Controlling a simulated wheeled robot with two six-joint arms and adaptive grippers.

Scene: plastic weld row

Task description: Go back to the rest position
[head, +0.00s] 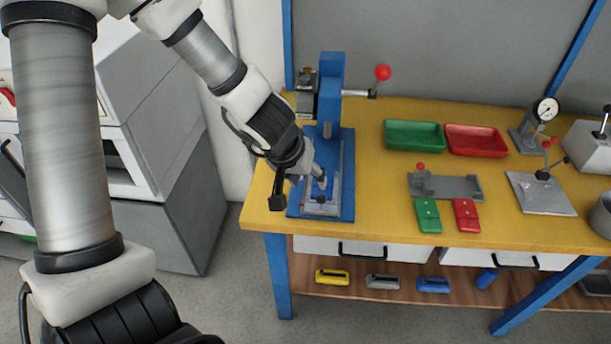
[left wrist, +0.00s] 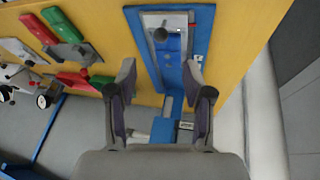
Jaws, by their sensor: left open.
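My left arm comes in from the left in the head view. My left gripper (head: 290,190) is at the left edge of the blue press (head: 331,75), beside its base. In the left wrist view the left gripper (left wrist: 160,78) has its two fingers wide apart with nothing between their tips. The press base (left wrist: 204,30) lies beyond and between the fingers. A blue part (head: 322,186) sits in the grey fixture on the base; it also shows in the left wrist view (left wrist: 169,45). My right gripper is not in view.
The yellow bench (head: 375,220) also bears a green tray (head: 413,135), a red tray (head: 476,139), a grey fixture (head: 455,186), a green block (head: 428,214), a red block (head: 466,214) and a gauge stand (head: 540,115). Several small pieces lie on the lower shelf (head: 345,291).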

